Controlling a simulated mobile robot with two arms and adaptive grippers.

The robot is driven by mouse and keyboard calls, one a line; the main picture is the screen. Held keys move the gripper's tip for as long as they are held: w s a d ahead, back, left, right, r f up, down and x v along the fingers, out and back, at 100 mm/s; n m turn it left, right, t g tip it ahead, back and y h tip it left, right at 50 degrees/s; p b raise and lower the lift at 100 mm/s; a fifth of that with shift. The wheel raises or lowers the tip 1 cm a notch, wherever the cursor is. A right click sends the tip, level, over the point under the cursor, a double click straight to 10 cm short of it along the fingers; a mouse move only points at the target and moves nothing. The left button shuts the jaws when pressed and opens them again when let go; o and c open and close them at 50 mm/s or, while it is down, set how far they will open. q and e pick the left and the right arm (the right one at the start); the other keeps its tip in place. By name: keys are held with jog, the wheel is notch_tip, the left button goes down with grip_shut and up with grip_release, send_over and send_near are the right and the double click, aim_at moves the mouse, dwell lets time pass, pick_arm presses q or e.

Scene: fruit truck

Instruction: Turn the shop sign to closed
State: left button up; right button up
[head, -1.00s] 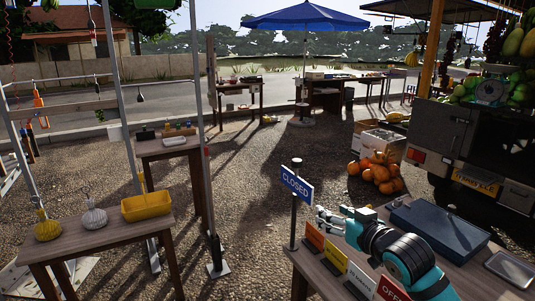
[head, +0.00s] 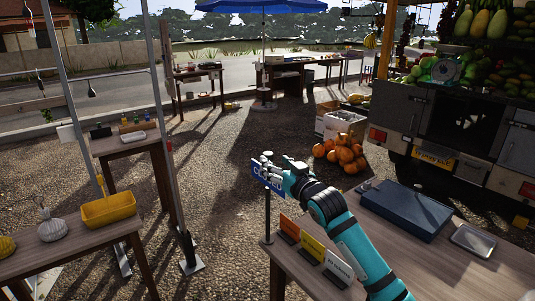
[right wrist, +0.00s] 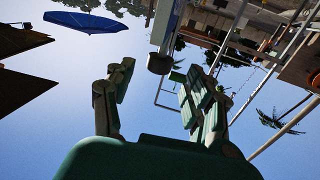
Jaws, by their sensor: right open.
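The blue shop sign (head: 273,184) is on a dark post (head: 267,220) at the table's left end. Its white lettering is partly hidden by my right gripper (head: 270,167); only the start, like a "C", shows. My right gripper is at the sign's upper part, in front of it; I cannot tell whether they touch. In the right wrist view my right gripper (right wrist: 155,90) is open, its fingers spread wide with nothing held. A dark round post end (right wrist: 160,63) shows between and beyond the fingers. My left gripper is out of view.
Small coloured price signs (head: 312,246) stand on the wooden table (head: 455,272) under my right arm. A blue-grey case (head: 405,211) and a metal tray (head: 473,240) lie further right. Pumpkins (head: 341,152) and the truck (head: 440,125) are behind.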

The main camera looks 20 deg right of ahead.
aim_at(271, 159)
jog(key=w, duration=0.3)
jog(key=w+a, duration=0.1)
jog(key=w, duration=0.1)
jog(key=shift+w+p, duration=0.2)
jog(key=shift+p, duration=0.1)
jog(key=shift+c, duration=0.2)
grip_shut()
jog(key=shift+f, duration=0.15)
